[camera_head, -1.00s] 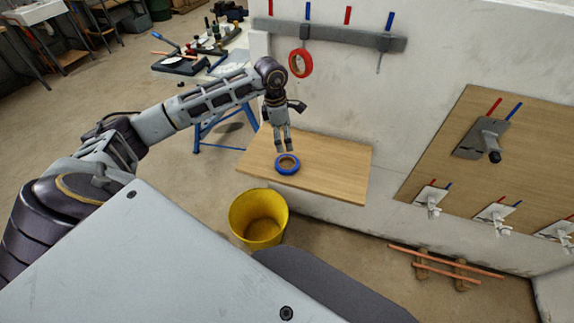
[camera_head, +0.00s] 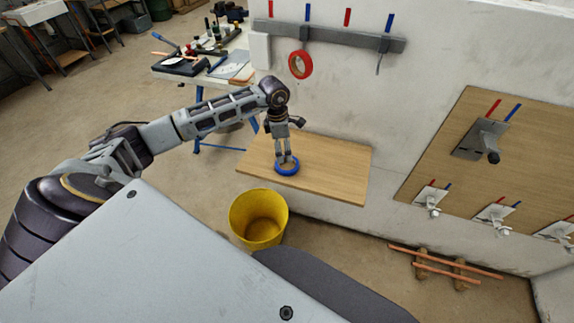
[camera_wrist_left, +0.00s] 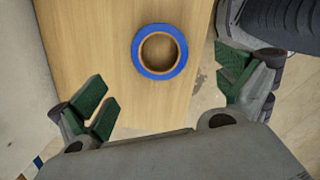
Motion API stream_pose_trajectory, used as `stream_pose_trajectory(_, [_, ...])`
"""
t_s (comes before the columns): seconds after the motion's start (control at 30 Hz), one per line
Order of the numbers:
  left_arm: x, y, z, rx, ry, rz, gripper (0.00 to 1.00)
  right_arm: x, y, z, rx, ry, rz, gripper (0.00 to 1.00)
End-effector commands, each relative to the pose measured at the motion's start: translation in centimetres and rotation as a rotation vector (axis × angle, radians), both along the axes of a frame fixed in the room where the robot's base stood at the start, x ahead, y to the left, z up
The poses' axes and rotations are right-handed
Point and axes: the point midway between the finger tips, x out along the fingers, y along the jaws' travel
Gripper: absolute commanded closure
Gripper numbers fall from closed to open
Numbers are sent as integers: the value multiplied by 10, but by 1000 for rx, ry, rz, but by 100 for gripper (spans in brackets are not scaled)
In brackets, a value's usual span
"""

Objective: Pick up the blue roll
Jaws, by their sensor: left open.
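The blue roll (camera_head: 287,173) lies flat on the wooden shelf (camera_head: 335,165) near its front edge. It is a ring with a brown core, and in the left wrist view (camera_wrist_left: 137,54) it shows whole on the wood. My left gripper (camera_head: 287,159) points down over the roll, its fingertips overlapping it in the head view. In the left wrist view my left gripper (camera_wrist_left: 165,88) has its green-padded fingers wide apart with nothing between them. I cannot tell whether the fingertips touch the roll. My right gripper is not in view.
A red roll (camera_head: 291,64) hangs from the grey wall rail (camera_head: 340,37) behind my left arm. A yellow bucket (camera_head: 236,218) stands on the floor below the shelf's front. A cluttered workbench (camera_head: 235,70) is behind. Brackets sit on a wooden panel (camera_head: 450,130) at right.

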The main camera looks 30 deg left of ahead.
Motion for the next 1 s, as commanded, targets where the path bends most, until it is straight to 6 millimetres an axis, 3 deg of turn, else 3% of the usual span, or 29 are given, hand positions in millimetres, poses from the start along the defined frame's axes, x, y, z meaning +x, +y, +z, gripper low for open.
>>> stream_pose_trajectory(0.2, [2, -3, -24, -1, 2, 0, 0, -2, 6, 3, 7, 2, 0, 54])
stream_pose_trajectory(0.53, [2, -3, -32, -1, -1, -1, 0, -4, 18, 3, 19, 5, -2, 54])
stream_pose_trajectory(0.77, [2, -4, -34, -1, 1, -1, 0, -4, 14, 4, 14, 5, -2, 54])
stream_pose_trajectory(1.0, [4, -5, -54, -2, 3, 1, 0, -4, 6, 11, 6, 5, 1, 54])
